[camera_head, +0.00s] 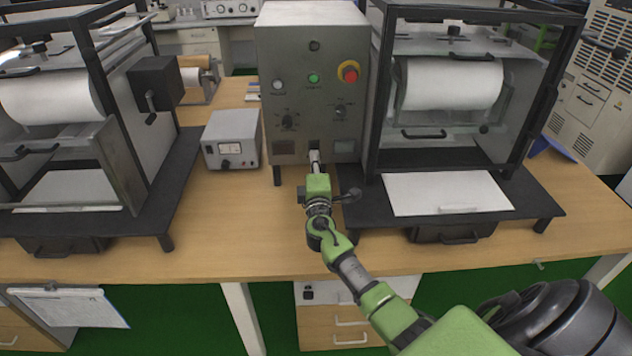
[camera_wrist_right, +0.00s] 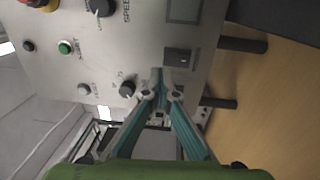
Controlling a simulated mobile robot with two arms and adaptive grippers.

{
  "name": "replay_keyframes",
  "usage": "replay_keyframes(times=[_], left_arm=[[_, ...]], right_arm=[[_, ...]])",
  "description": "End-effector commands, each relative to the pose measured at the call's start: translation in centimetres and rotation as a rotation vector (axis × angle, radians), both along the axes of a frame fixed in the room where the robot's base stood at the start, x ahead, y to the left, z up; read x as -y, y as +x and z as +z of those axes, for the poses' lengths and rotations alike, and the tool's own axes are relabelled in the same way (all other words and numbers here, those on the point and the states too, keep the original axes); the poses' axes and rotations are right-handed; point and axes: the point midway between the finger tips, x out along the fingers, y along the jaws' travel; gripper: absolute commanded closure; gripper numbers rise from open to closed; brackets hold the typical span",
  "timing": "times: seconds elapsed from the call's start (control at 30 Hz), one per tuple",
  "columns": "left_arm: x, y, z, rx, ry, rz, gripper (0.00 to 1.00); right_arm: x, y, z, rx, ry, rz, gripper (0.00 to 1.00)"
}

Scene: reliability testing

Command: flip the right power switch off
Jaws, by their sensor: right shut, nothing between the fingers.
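The grey control box (camera_head: 290,60) stands in the middle of the table. A dark power switch (camera_head: 314,145) sits low on its front between two small display windows. It also shows in the right wrist view (camera_wrist_right: 180,57) as a black rectangle. My right gripper (camera_head: 315,157) is shut and empty, its tips close to the panel just below the switch. In the right wrist view the closed fingertips (camera_wrist_right: 159,72) are beside the switch; whether they touch the panel I cannot tell. The switch's position is too small to tell. My left gripper is out of view.
The box front also carries a red emergency button (camera_head: 348,72), a green button (camera_head: 313,78) and knobs (camera_head: 340,112). Black-framed machines stand left (camera_head: 95,100) and right (camera_head: 450,130). A small power supply (camera_head: 231,138) is left of the box. The table front (camera_head: 230,240) is clear.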

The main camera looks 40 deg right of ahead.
Motion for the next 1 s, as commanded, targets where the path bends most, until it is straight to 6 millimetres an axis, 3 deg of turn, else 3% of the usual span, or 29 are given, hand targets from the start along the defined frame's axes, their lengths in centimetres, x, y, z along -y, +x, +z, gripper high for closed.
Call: replay_keyframes(times=[0.17, 0.43, 0.6, 1.0], left_arm=[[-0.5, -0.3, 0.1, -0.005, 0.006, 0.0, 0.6], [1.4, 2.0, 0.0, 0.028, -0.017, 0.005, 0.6], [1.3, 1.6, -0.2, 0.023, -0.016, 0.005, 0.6], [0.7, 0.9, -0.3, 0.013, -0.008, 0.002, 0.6]], right_arm=[[-1.0, -1.7, 0.2, 0.0, 0.001, -0.001, 1.0], [-3.1, -5.2, 0.6, 0.0, 0.002, -0.001, 1.0], [-4.1, -6.9, 0.8, 0.0, 0.001, -0.001, 1.0], [-4.6, -7.7, 1.1, 0.0, 0.0, -0.002, 1.0]])
